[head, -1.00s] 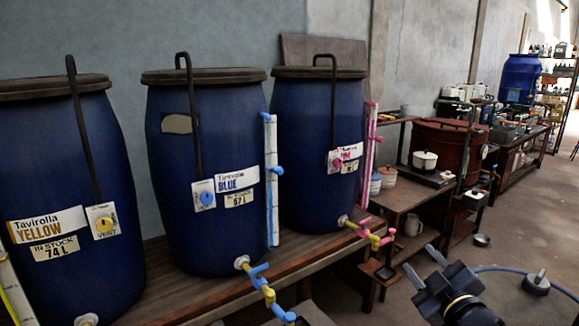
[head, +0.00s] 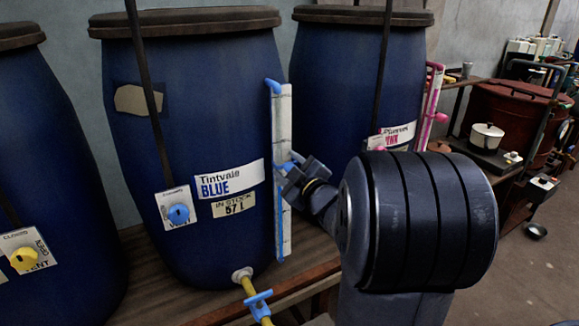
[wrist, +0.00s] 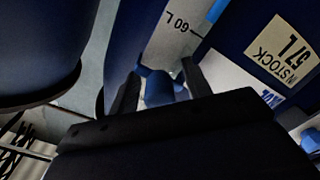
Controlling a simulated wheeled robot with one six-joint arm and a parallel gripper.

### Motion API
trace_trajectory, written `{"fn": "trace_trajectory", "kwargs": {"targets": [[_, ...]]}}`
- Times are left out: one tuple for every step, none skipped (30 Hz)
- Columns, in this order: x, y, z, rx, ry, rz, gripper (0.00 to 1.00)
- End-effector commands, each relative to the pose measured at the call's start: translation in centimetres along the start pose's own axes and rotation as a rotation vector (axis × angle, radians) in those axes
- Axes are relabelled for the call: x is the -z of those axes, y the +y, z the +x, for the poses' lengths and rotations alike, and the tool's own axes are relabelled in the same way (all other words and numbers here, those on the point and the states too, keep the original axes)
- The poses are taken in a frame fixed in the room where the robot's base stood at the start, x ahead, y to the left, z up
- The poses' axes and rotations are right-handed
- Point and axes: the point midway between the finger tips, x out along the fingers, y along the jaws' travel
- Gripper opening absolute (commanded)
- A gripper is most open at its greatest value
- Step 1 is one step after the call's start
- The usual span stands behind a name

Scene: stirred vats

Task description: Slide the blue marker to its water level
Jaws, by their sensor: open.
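The blue vat (head: 205,120), labelled Tintvale BLUE and IN STOCK 57 L, stands mid-left in the head view. Its white level gauge (head: 285,120) runs up its right side. The blue marker (head: 286,166) sits on the gauge; it also shows in the wrist view (wrist: 160,88). My gripper (head: 297,180) is open at the gauge, one finger on each side of the marker in the wrist view (wrist: 159,80). I cannot tell whether they touch it. In the inverted wrist view, a blue strip (wrist: 215,10), seemingly water, ends near the 60 L mark, apart from the marker.
A blue vent knob (head: 178,214) is on the vat's front. A blue-handled tap (head: 258,299) sticks out at its foot. The pink-labelled vat (head: 345,90) stands right behind, with a pink gauge (head: 431,105). The yellow vent knob (head: 23,259) is at left.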

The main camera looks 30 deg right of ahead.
Motion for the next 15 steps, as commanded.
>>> {"fn": "trace_trajectory", "kwargs": {"targets": [[0.0,-0.02,0.09,0.0,0.0,0.0,0.46],[0.0,-0.02,0.1,0.0,0.0,0.0,0.46],[-0.01,-0.03,0.11,0.0,0.0,0.0,0.46],[-0.01,-0.02,0.1,0.0,0.0,0.0,0.46],[-0.01,-0.03,0.1,0.0,0.0,0.0,0.46],[-0.01,-0.02,0.09,0.0,0.0,0.0,0.46],[-0.01,-0.02,0.09,0.0,0.0,0.0,0.46],[-0.01,-0.02,0.09,0.0,0.0,0.0,0.45],[-0.01,-0.02,0.08,0.0,0.0,0.0,0.41],[-0.01,-0.02,0.08,0.0,0.0,0.0,0.39],[-0.01,-0.02,0.08,0.0,0.0,0.0,0.37],[-0.01,-0.01,0.08,0.0,0.0,0.0,0.33],[-0.01,-0.01,0.07,0.0,0.0,0.0,0.31],[-0.01,-0.01,0.07,0.0,0.0,0.0,0.28],[0.0,-0.01,0.07,0.0,0.0,0.0,0.25]]}}
